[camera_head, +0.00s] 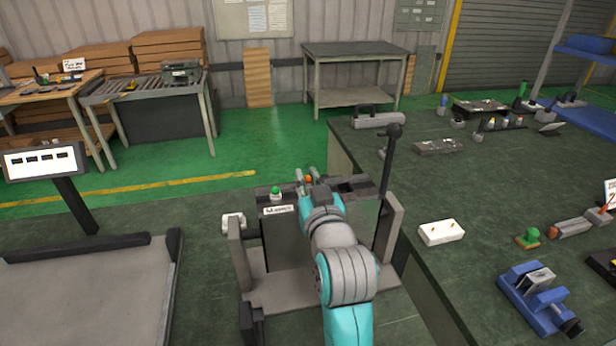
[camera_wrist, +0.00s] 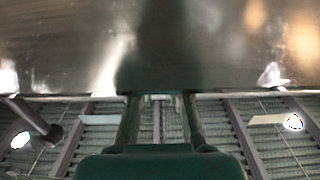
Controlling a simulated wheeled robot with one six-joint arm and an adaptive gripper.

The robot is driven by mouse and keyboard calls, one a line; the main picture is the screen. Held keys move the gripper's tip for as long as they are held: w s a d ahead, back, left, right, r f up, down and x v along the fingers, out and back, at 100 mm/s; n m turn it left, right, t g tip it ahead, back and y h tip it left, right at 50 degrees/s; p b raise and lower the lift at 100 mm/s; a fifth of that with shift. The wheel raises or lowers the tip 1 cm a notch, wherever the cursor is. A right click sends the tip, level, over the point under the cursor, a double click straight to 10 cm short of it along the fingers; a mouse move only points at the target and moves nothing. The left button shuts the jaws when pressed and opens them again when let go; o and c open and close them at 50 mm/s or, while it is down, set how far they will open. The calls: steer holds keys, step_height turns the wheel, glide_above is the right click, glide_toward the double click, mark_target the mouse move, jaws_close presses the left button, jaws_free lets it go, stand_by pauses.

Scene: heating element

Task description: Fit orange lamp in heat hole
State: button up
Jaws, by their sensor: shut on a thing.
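In the head view, the orange lamp (camera_head: 308,179) shows as a small orange spot between the finger ends of my gripper (camera_head: 306,178). My gripper is shut on it, over the top of the grey machine (camera_head: 290,240). A green lamp (camera_head: 276,192) stands on the machine's top left, above a label (camera_head: 279,210). I cannot make out the heat hole; my arm covers part of the machine. In the wrist view, my gripper (camera_wrist: 160,98) points at a shiny metal face (camera_wrist: 70,45), and the lamp cannot be made out there.
A black lever (camera_head: 388,165) rises at the machine's right. Green floor is open behind the machine.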

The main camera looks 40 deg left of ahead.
steer(key=shift+f, duration=0.8)
steer(key=o, duration=0.8)
steer(key=shift+o, duration=0.2)
steer(key=v, duration=1.2)
